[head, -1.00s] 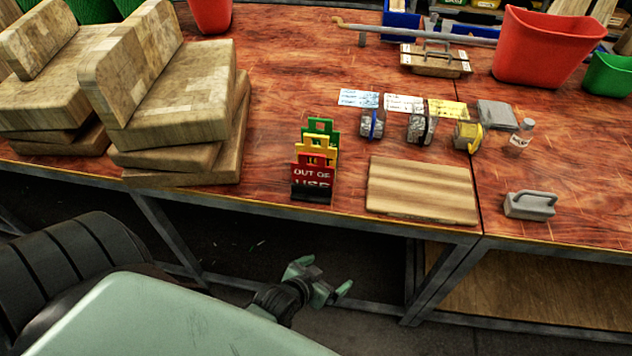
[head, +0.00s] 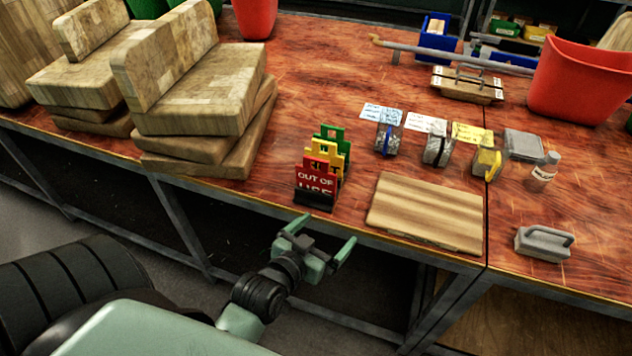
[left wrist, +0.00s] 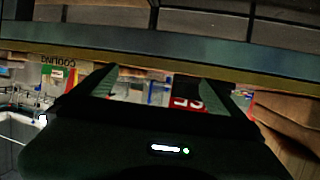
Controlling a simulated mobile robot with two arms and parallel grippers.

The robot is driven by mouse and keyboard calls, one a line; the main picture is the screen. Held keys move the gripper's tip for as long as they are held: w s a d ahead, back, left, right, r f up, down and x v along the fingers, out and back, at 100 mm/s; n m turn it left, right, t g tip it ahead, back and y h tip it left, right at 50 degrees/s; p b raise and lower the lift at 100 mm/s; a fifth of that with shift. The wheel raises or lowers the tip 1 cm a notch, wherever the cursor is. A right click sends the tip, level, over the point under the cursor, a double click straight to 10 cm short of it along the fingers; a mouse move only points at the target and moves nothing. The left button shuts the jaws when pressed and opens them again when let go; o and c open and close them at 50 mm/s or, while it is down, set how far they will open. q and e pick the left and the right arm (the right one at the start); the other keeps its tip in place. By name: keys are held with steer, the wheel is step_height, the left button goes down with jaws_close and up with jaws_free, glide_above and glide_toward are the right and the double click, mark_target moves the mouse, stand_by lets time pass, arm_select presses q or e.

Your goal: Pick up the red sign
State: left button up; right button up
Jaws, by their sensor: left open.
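The red sign (head: 316,181), marked "OUT OF USE", stands upright in a black holder (head: 315,202) near the table's front edge. A yellow sign (head: 328,158) and a green sign (head: 335,140) stand close behind it. My left gripper (head: 323,234) is open and empty, just in front of the table edge and below the red sign, apart from it. In the left wrist view, which is upside down, part of the red sign (left wrist: 187,104) shows between the open fingers, nearer the right one; the rest is hidden by my gripper body. My right gripper is not in view.
Stacked wooden blocks (head: 200,105) stand left of the signs. A wooden board (head: 425,212) lies right of them, with a grey handled block (head: 544,243) further right. Tape rolls and labels lie behind the board. The table (head: 300,85) is bare behind the signs.

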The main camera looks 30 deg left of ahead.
mark_target(315, 182)
arm_select(q)
steer(key=a+r+n+t+y, duration=0.3)
steer(key=a+r+y, duration=0.1)
steer(key=a, duration=0.2)
steer(key=x, duration=0.2)
steer(key=r+b+x, duration=0.1)
steer(key=x, duration=0.2)
steer(key=b+x, duration=0.1)
steer(key=x, duration=0.2)
steer(key=shift+w+r, duration=0.2)
steer(key=c, duration=1.3)
steer(key=shift+r, duration=0.1)
